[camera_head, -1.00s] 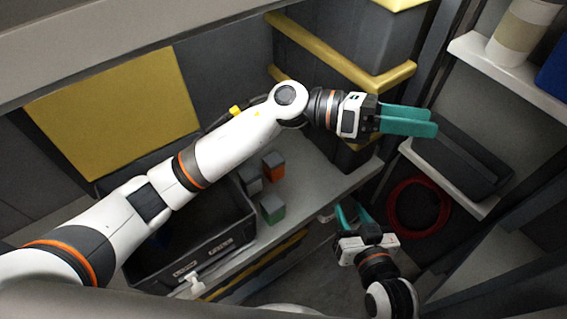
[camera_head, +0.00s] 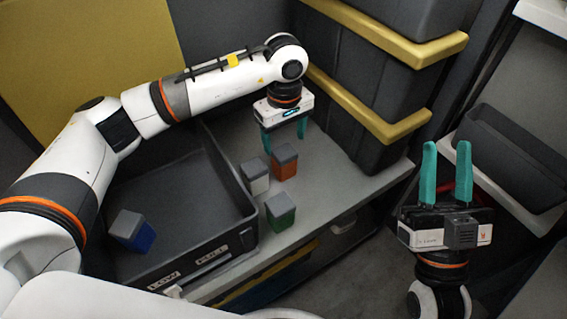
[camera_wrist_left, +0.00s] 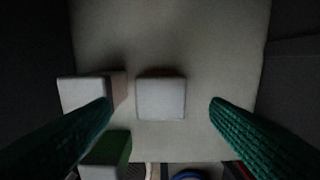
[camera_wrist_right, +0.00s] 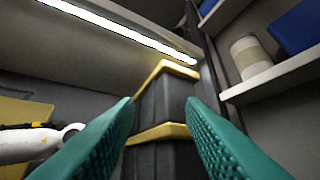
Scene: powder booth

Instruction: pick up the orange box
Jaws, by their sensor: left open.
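The orange box (camera_head: 284,165), a small block with a grey top, stands upright on the grey shelf. My left gripper (camera_head: 285,140) points down just behind and above it, fingers apart and empty. In the left wrist view, a grey-topped box (camera_wrist_left: 160,98), apparently the orange one, lies between the two open green fingers, apart from both; its side colour is hardly visible. My right gripper (camera_head: 446,158) is raised at the right, its fingers open and empty, away from the boxes.
A dark tray (camera_head: 222,246) on the left holds a blue box (camera_head: 133,235). Stacked dark bins with yellow rims (camera_head: 400,128) stand right of the left gripper.

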